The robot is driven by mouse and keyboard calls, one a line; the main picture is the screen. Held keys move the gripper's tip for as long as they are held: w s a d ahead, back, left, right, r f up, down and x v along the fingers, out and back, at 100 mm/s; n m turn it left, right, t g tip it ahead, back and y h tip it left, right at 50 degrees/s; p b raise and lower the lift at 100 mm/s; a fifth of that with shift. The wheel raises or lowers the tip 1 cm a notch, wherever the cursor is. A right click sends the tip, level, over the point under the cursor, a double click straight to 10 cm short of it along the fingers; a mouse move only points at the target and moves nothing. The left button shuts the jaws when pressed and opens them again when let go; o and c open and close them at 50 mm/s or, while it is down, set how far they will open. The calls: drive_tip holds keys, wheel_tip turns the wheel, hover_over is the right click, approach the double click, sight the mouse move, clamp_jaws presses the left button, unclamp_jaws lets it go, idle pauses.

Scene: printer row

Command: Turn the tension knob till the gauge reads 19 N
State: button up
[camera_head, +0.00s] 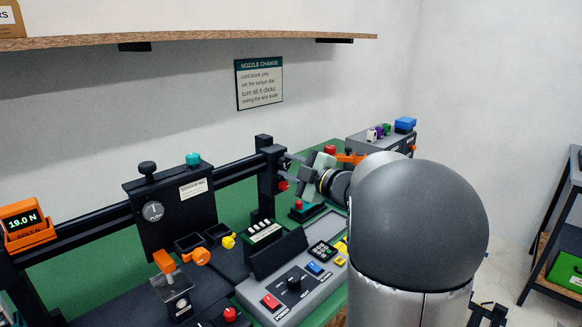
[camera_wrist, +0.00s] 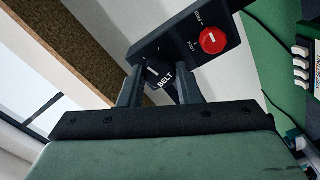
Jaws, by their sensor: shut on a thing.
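The belt gauge (camera_head: 22,221) at the far left of the head view has an orange housing, and its display reads 19.0 N. In the wrist view, the black tension knob (camera_wrist: 154,74) has a white pointer line and sits by the word BELT on a dark block. My gripper (camera_wrist: 158,88) is shut on this knob, one finger on each side. In the head view my gripper (camera_head: 294,171) is at the dark block (camera_head: 268,170) at the right end of the rail. There the knob is hidden or too small to make out.
A red knob (camera_wrist: 212,40) sits beside the tension knob on the same block, close to my fingers. A grey control panel (camera_head: 290,290) with buttons stands below my arm. A wooden shelf (camera_head: 190,37) runs overhead along the wall. A black toolhead (camera_head: 172,210) rides the rail.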

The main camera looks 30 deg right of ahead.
drive_tip(key=o, duration=1)
drive_tip(key=shift+c, duration=0.2)
drive_tip(key=b+v, duration=0.1)
drive_tip(key=v, duration=1.6)
drive_tip(key=shift+s, duration=0.25)
drive_tip(key=shift+d, duration=0.1)
drive_tip(key=w+r+m+h+p, duration=0.1)
drive_tip(key=w+m+h+p, duration=0.1)
drive_tip(key=w+m+h, duration=0.35)
drive_tip(key=a+f+m+g+h+p, duration=0.3)
drive_tip(key=a+f+m+g+h, duration=0.15)
drive_tip(key=f+m, duration=0.2)
drive_tip(key=s+a+f+m+g+y+p, duration=0.1)
drive_tip(key=s+a+f+g, duration=0.3)
drive_tip(key=s+a, duration=0.5)
drive_tip(key=s+a+f+m+g+y+p, duration=0.2)
drive_tip(key=s+a+f+g+y, duration=0.1)
drive_tip(key=s+a+g, duration=0.5)
drive_tip(key=s+a+f, duration=0.1)
drive_tip(key=s+a, duration=0.1)
drive_tip(key=s, duration=0.1)
drive_tip(key=shift+s+a+f+m+p, duration=0.3)
drive_tip(key=shift+s+a+f+p, duration=0.05)
drive_tip(key=shift+s, duration=0.05)
